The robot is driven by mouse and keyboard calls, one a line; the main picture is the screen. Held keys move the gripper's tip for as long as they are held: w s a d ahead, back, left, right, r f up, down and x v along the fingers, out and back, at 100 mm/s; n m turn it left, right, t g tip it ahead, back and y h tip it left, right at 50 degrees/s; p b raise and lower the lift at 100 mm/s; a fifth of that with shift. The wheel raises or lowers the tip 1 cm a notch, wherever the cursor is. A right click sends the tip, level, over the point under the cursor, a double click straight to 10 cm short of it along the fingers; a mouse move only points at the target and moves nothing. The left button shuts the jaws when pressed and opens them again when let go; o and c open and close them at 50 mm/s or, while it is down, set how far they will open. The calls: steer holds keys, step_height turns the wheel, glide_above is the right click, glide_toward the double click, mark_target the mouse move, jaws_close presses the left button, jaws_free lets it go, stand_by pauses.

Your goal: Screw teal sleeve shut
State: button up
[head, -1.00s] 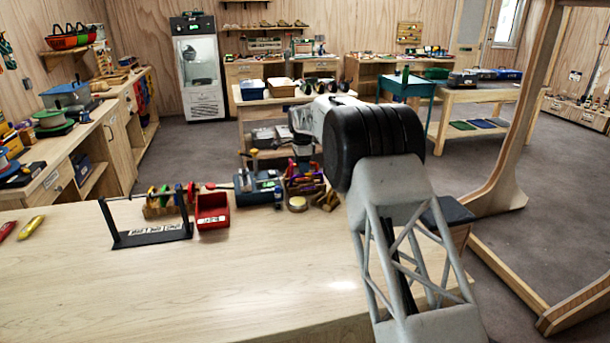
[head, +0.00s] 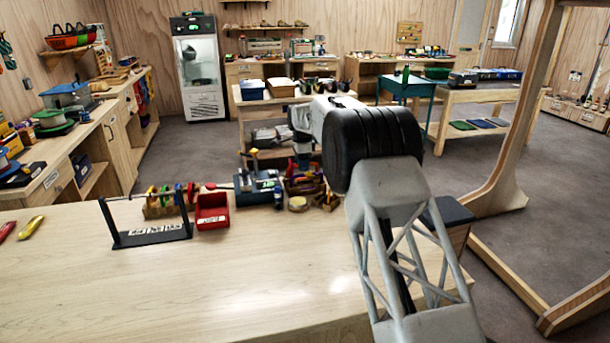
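A black stand (head: 152,236) on the bench holds a thin horizontal rod. Several coloured pieces, seemingly carabiners (head: 165,196), show around the rod's right part, in red, green, yellow and blue. I cannot make out a teal sleeve; the pieces are too small to tell. My arm reaches over the bench's right part. Its end, my gripper (head: 303,158), points down behind the small gear at the bench's far edge. The fingers are too small and partly hidden, so I cannot see whether they are open or hold anything.
A red bin (head: 212,211) stands right of the stand. A blue and dark device (head: 258,189), a wooden holder (head: 305,183) and a tan roll (head: 297,204) line the far edge. A yellow piece (head: 31,227) lies at far left. The bench's front middle is clear.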

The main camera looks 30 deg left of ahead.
steer(key=shift+r, duration=1.1)
steer(key=shift+s+d, duration=0.1)
steer(key=shift+s+d, duration=0.4)
stand_by(0.4)
steer(key=shift+f, duration=0.15)
steer(key=shift+f, duration=1.25)
steer(key=shift+w+a, duration=0.45)
steer(key=shift+a, duration=0.15)
